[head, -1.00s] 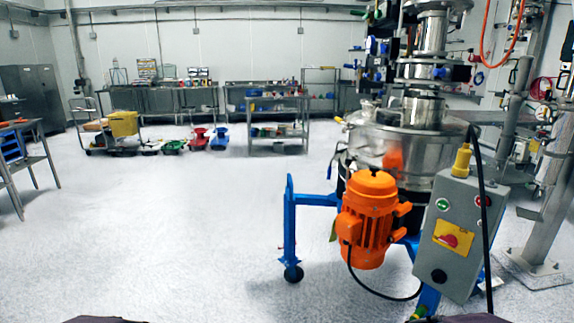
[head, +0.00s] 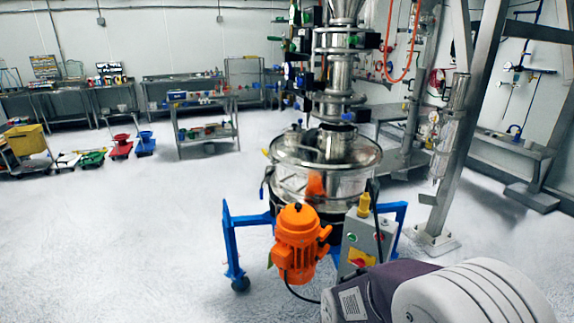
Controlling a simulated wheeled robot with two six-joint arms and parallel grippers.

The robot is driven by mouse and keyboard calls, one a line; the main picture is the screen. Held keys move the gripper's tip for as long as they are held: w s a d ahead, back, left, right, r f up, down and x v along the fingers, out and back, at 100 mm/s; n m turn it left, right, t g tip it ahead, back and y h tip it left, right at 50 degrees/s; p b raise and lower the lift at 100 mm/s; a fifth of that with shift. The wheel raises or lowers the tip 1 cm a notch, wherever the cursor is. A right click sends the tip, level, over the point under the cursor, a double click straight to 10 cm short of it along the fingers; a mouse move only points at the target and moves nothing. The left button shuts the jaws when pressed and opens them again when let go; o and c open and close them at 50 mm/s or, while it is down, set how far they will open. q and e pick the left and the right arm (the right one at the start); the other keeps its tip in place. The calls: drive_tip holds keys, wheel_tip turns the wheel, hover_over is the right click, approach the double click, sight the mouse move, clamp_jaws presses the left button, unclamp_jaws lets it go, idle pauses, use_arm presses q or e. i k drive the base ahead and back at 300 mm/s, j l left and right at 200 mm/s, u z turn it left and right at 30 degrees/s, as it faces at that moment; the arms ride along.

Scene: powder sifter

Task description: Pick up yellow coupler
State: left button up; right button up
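A yellow fitting (head: 364,205), which looks like the yellow coupler, stands upright on top of the grey control box (head: 366,240). The box is beside the orange motor (head: 298,240) at the front of the sifter (head: 322,165). A black cable runs close beside the fitting. A grey and purple part of my arm (head: 440,290) fills the lower right and hides the lower part of the box. Neither gripper shows in the head view.
The sifter stands on a blue wheeled frame (head: 232,245). A metal post (head: 465,130) stands to its right. Shelving (head: 205,125), a yellow bin (head: 26,140) and small coloured carts (head: 120,145) are behind. The floor (head: 120,240) at left is clear.

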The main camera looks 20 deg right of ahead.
sight(364, 210)
drive_tip(key=z, duration=1.15)
